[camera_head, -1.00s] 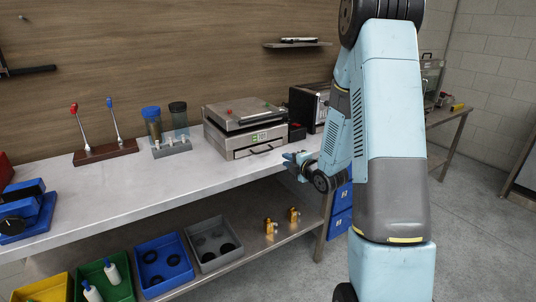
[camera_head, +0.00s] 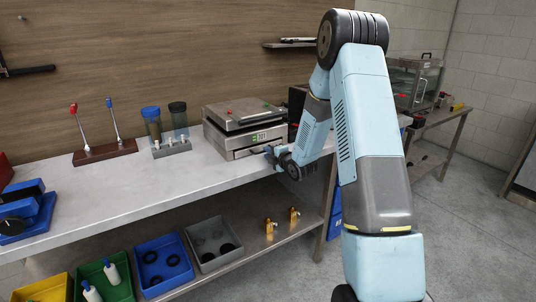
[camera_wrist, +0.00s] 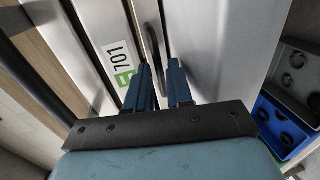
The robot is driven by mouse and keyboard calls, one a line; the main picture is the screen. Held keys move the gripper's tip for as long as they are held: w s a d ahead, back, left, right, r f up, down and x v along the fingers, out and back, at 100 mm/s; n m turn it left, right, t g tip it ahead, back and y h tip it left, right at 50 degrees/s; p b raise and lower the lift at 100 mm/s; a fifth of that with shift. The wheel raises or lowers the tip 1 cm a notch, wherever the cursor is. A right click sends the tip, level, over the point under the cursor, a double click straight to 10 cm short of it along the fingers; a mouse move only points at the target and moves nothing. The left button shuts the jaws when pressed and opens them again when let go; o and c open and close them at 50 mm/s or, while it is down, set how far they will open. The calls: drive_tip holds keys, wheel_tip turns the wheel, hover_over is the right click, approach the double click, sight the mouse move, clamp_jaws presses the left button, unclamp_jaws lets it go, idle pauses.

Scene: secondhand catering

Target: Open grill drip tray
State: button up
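The grill (camera_head: 242,113) is a steel box with a lid and a green-and-white 701 label, standing on the bench. Its drip tray (camera_head: 238,154) is the low steel front below the label and looks shut. The tray's dark bar handle (camera_wrist: 152,42) shows in the wrist view; in the head view my gripper mostly hides it. My gripper (camera_head: 272,154) is at the right part of the tray front. In the wrist view my gripper (camera_wrist: 161,70) has its two blue fingers apart, with the handle between them. I cannot tell whether either finger touches it.
The steel bench (camera_head: 150,183) has free room in front of the grill. Left of it stand a rack with two jars (camera_head: 172,147) and a lever block (camera_head: 105,152). A dark appliance (camera_head: 298,100) is close on the right. Coloured bins (camera_head: 163,262) and brass fittings sit on the lower shelf.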

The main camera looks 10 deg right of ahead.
drive_tip(key=shift+w+a, duration=0.15)
drive_tip(key=shift+w, duration=0.25)
clamp_jaws()
drive_tip(key=shift+f, duration=0.1)
drive_tip(key=shift+s+f, duration=0.1)
drive_tip(key=shift+s, duration=0.05)
idle(1.0)
